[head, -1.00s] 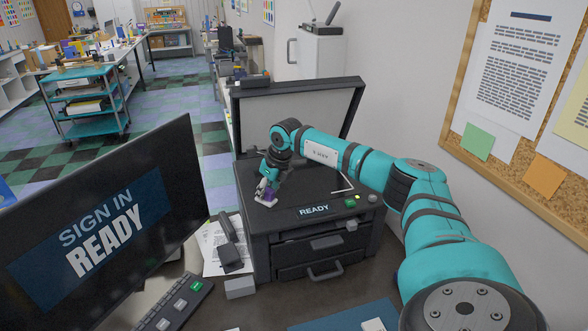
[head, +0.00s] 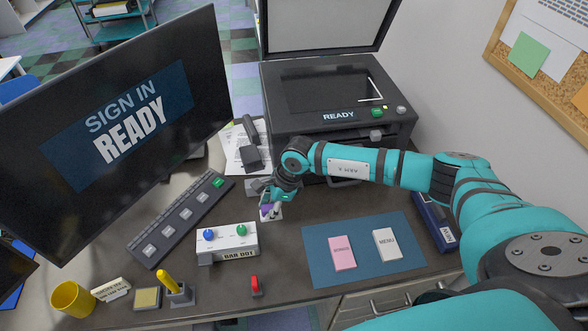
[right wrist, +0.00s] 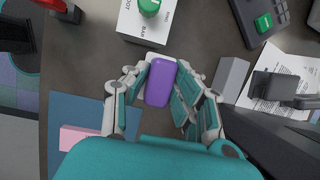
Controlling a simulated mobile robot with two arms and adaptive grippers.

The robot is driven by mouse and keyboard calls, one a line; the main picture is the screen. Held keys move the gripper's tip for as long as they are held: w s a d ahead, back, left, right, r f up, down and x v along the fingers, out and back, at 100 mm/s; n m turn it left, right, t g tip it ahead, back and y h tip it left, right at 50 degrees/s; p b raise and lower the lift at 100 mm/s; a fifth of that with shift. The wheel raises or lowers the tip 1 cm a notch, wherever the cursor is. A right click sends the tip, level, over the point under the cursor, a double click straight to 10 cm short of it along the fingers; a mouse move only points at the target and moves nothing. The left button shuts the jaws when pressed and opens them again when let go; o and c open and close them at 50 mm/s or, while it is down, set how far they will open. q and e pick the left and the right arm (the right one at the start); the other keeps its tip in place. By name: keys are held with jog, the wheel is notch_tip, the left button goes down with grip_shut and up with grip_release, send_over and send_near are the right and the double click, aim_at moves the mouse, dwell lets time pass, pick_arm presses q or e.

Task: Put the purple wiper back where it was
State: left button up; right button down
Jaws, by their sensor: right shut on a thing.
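The purple wiper (head: 265,209), a purple block with a white pad under it, is in my right gripper (head: 272,203). In the right wrist view the purple wiper (right wrist: 160,83) sits between the two fingers of the right gripper (right wrist: 162,76), which is shut on it. It is over the desk (head: 290,235) in front of the copier (head: 285,124), just right of the white knob box (head: 228,241). I cannot tell whether its pad touches the desk. The copier lid is raised, its glass is bare of the wiper, and its display reads READY. My left gripper is not in view.
A blue mat (head: 320,270) with a pink card (head: 342,253) and a white card (head: 387,244) lies to the right. A grey block (right wrist: 231,76) is near the gripper. A button strip (head: 180,218), a monitor (head: 120,125), a yellow cup (head: 72,298) and a red switch (head: 256,285) occupy the left and front.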

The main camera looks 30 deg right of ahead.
jog(key=shift+s+a+f, duration=0.7)
jog(key=shift+s+a, duration=0.1)
notch_tip(320, 180, down, 8)
jog(key=b, duration=0.8)
jog(key=shift+f+b, duration=0.3)
jog(key=shift+b, duration=0.1)
jog(key=c, duration=0.7)
grip_release()
